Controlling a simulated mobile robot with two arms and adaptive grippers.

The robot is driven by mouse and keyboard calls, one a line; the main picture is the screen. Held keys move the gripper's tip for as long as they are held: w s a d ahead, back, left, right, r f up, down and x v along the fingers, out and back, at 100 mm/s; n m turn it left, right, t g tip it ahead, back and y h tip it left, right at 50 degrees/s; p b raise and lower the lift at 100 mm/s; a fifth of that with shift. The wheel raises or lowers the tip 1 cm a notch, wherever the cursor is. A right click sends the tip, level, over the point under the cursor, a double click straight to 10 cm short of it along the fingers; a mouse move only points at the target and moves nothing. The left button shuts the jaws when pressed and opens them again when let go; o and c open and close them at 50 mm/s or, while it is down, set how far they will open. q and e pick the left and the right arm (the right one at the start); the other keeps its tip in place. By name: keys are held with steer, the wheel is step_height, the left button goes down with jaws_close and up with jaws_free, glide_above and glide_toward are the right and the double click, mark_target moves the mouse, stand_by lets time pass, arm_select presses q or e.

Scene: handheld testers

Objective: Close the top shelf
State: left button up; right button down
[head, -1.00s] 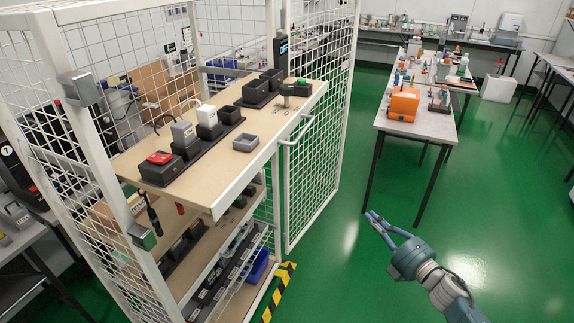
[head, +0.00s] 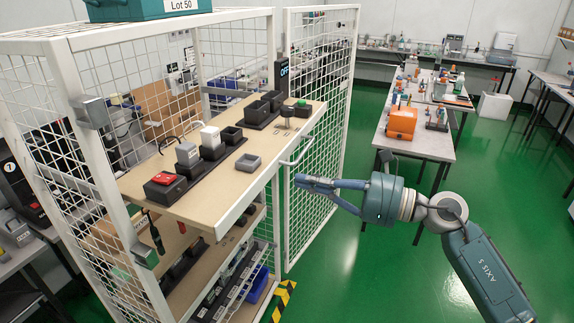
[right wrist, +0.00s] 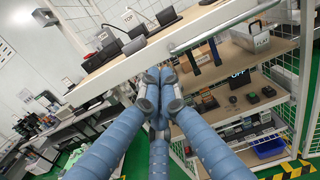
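The top shelf (head: 228,196) is a beige board with a white front edge, pulled out of the white mesh cage. A metal handle (head: 297,152) sticks out from its front edge. My right gripper (head: 302,182) is in front of the shelf, just right of and below the handle in the picture, and apart from it as far as I can tell. In the right wrist view, its blue fingers (right wrist: 160,78) meet at the tips with nothing seen between them, below the shelf's front edge (right wrist: 190,35). My left gripper is not in view.
Lower shelves (head: 205,262) hold more items. The open mesh door (head: 318,100) stands behind my gripper. Green floor (head: 345,270) is free in front.

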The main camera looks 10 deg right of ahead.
mark_target(274, 174)
steer(key=p+x, duration=0.2)
steer(key=x, duration=0.2)
steer(key=shift+r, duration=0.2)
steer(key=shift+w+a+f, duration=0.2)
steer(key=shift+w+a, duration=0.05)
steer(key=shift+a, duration=0.1)
arm_select(q)
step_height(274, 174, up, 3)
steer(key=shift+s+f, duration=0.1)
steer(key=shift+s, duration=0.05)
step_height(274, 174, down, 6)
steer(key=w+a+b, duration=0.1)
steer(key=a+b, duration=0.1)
steer(key=b, duration=0.3)
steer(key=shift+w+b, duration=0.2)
steer(key=shift+b, duration=0.2)
arm_select(e)
steer(key=x, duration=2.4)
steer(key=shift+w+r, duration=0.15)
steer(key=shift+r, duration=0.1)
